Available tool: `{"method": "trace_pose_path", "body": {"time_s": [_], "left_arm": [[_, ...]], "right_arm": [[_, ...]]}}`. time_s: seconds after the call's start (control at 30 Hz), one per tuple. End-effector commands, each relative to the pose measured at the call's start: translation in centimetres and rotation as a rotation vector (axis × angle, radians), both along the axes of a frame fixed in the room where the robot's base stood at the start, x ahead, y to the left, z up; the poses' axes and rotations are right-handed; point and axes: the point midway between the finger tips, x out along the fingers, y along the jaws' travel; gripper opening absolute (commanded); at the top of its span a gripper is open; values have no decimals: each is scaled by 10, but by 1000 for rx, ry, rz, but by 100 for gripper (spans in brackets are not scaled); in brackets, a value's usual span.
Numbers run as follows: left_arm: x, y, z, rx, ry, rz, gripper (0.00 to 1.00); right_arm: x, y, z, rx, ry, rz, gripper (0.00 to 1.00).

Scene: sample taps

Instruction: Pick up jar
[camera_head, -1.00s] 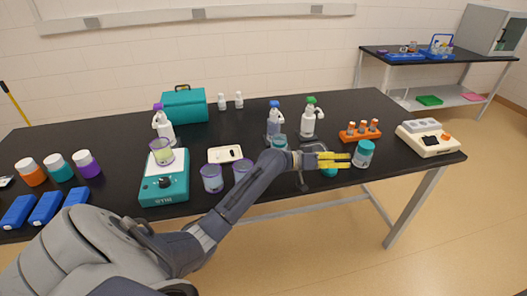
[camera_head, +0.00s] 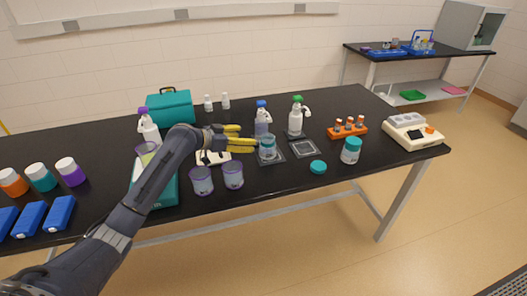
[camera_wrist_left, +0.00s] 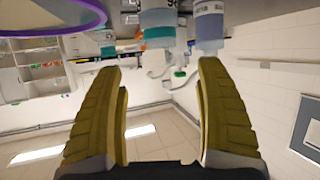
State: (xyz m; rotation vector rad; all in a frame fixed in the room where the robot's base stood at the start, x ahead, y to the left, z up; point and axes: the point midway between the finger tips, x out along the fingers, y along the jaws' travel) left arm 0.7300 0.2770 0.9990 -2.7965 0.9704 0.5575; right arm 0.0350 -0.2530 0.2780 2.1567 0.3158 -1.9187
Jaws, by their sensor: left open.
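A clear jar with teal in it (camera_head: 267,149) stands upright on a dark square pad, in front of the blue-topped spray bottle (camera_head: 262,122). It appears upside down in the left wrist view (camera_wrist_left: 157,28), beyond and between the fingertips. My left gripper (camera_head: 247,139) is open and empty, its yellow fingers pointing right toward this jar, apart from it. The open fingers also show in the left wrist view (camera_wrist_left: 160,68). A teal-lidded jar (camera_head: 351,151) stands farther right, and a loose teal lid (camera_head: 318,167) lies between them. My right gripper is out of view.
Purple-rimmed cups (camera_head: 202,182) stand near the front edge below my arm. A white spray bottle (camera_head: 296,120), an orange rack (camera_head: 347,129) and a cream device (camera_head: 413,134) stand to the right. Three lidded jars (camera_head: 42,179) are at left. A second square pad (camera_head: 305,149) is empty.

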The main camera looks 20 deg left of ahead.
Motion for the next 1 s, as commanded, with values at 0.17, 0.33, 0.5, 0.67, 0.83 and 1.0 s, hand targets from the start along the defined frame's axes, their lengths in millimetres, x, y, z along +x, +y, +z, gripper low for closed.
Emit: {"method": "trace_pose_path", "body": {"time_s": [0.17, 0.33, 0.5, 0.67, 0.83, 1.0], "left_arm": [[22, -19, -11, -4, 1, -1, 72], [43, -35, -22, -5, 1, -1, 72], [60, -48, -31, -4, 1, 1, 72], [71, -56, -36, -4, 0, 0, 72], [75, -59, -39, -2, 0, -1, 72], [85, -67, -43, -5, 0, 0, 72]], "right_arm": [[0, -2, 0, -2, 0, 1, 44], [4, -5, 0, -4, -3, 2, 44], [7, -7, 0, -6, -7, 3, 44], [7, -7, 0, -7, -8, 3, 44], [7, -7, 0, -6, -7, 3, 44], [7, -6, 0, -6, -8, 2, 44]]}}
